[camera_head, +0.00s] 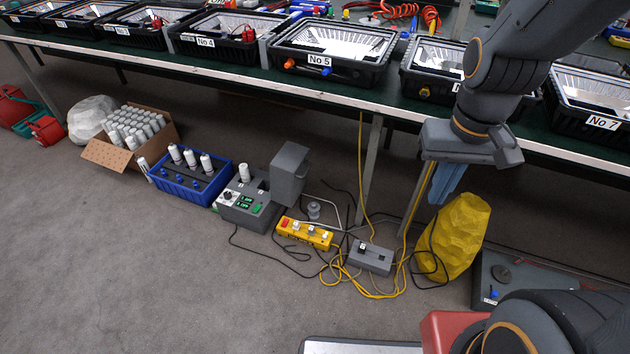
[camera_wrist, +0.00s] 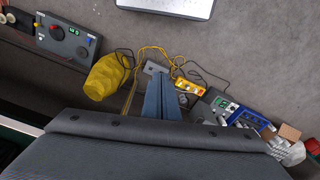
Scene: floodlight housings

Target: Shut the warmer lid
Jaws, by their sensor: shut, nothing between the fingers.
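The warmer (camera_head: 247,207) is a grey box on the floor with a dial and green buttons on its front; it also shows in the wrist view (camera_wrist: 222,103). Its grey lid (camera_head: 290,172) stands raised at the right side of the box, so the warmer is open. A white bottle (camera_head: 244,173) stands upright in it. My gripper (camera_head: 440,198) hangs near the table edge, well to the right of the warmer and apart from it. Its blue fingers point down, shut and empty; they also show in the wrist view (camera_wrist: 160,84).
A long table (camera_head: 200,63) with floodlight housings runs above. A blue crate (camera_head: 203,193) with bottles stands left of the warmer. A yellow power strip (camera_head: 304,233), grey switch box (camera_head: 371,257), loose cables and a yellow bag (camera_head: 458,238) lie to the right.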

